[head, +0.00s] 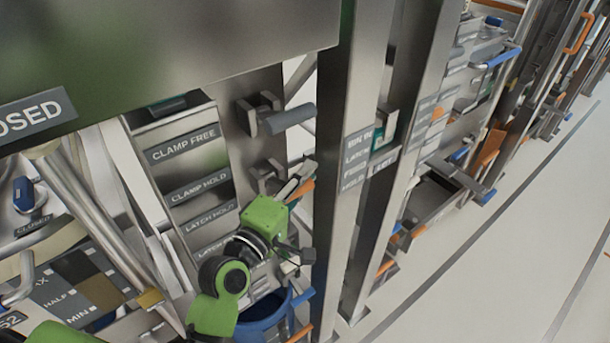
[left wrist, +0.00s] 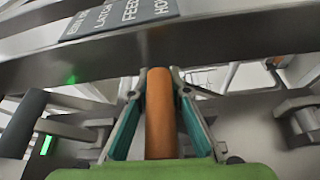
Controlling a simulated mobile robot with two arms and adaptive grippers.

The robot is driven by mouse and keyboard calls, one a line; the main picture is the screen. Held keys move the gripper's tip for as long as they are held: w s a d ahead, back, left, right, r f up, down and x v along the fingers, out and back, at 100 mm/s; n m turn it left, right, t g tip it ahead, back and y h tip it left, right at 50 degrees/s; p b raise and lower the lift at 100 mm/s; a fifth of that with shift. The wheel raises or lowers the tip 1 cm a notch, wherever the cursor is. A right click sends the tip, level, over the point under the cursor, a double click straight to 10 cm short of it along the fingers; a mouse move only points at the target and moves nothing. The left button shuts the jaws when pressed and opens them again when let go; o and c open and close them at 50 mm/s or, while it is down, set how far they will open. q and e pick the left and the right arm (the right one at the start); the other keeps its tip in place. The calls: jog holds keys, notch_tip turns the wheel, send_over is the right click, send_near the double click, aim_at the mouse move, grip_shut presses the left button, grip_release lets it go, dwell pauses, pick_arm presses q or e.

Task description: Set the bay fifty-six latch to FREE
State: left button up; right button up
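The orange latch handle (left wrist: 160,115) runs lengthwise between the two teal-padded fingers of my left gripper (left wrist: 159,76) in the left wrist view. The fingertips lie against both sides of it; nearer the palm there are gaps. In the head view, my left gripper (head: 298,180) is at the lower lever on the steel post, and part of the orange handle (head: 305,189) shows beside the fingers. The label plate (head: 210,216) reads LATCH HOLD, with another LATCH label below it, partly hidden by my arm. The bay number is not legible. My right gripper is not in view.
A grey clamp handle (head: 288,118) sticks out above; CLAMP FREE (head: 184,146) and CLAMP HOLD (head: 200,185) labels are beside it. A steel upright (head: 347,190) stands close right of my gripper. A blue round bin (head: 262,318) is below. Open floor (head: 500,270) lies right.

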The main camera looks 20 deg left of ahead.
pick_arm(q)
grip_shut()
jog(key=shift+f, duration=0.1)
jog(key=f+m+h+b, duration=0.1)
jog(key=f+m+b, duration=0.1)
jog(key=m+b, duration=0.1)
jog(key=f+m+t+h+b, duration=0.1)
jog(key=f+m+b, duration=0.1)
jog(key=b, duration=0.3)
jog(key=d+f+m+t+h+b, duration=0.1)
jog(key=f+m+b, duration=0.2)
jog(key=m+b, duration=0.1)
jog(key=shift+s, duration=0.35)
jog(key=shift+w+a+f+m+h+b, duration=0.1)
jog(key=shift+f+m+h+b, duration=0.2)
jog(key=shift+m+b, duration=0.45)
jog(key=shift+w+a+f+m+h+b, duration=0.1)
jog(key=shift+f+m+h+b, duration=0.2)
jog(key=shift+m+b, duration=0.4)
jog(key=o, duration=0.9)
grip_release()
jog(key=shift+s, duration=0.15)
